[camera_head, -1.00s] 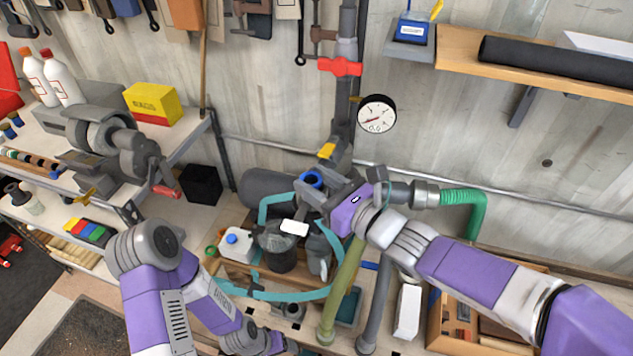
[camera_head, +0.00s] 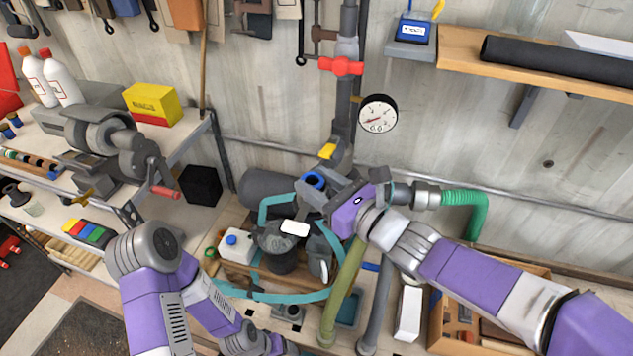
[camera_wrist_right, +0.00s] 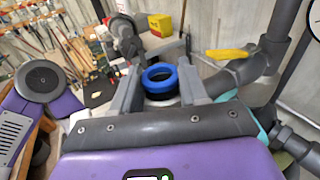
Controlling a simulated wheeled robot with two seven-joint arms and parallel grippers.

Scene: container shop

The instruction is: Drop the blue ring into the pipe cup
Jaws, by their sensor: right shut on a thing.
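The blue ring (camera_head: 313,180) is at the fingertips of my right gripper (camera_head: 316,189), in front of the wall pipe. In the right wrist view the ring (camera_wrist_right: 159,77) sits between the two grey fingers of that gripper (camera_wrist_right: 158,84), which is shut on it. A dark round part shows just below the ring; I cannot tell whether it belongs to a cup. I cannot clearly pick out the pipe cup. My left gripper (camera_head: 272,345) is low at the bottom edge, and its fingers are not clear.
A dark grey pipe (camera_head: 344,110) with a red valve (camera_head: 340,67) and a gauge (camera_head: 378,115) runs up the wall. A teal hoop (camera_head: 290,295), a white canister (camera_head: 236,245) and a green hose (camera_head: 470,205) surround my right gripper. A wooden box (camera_head: 470,325) stands at lower right.

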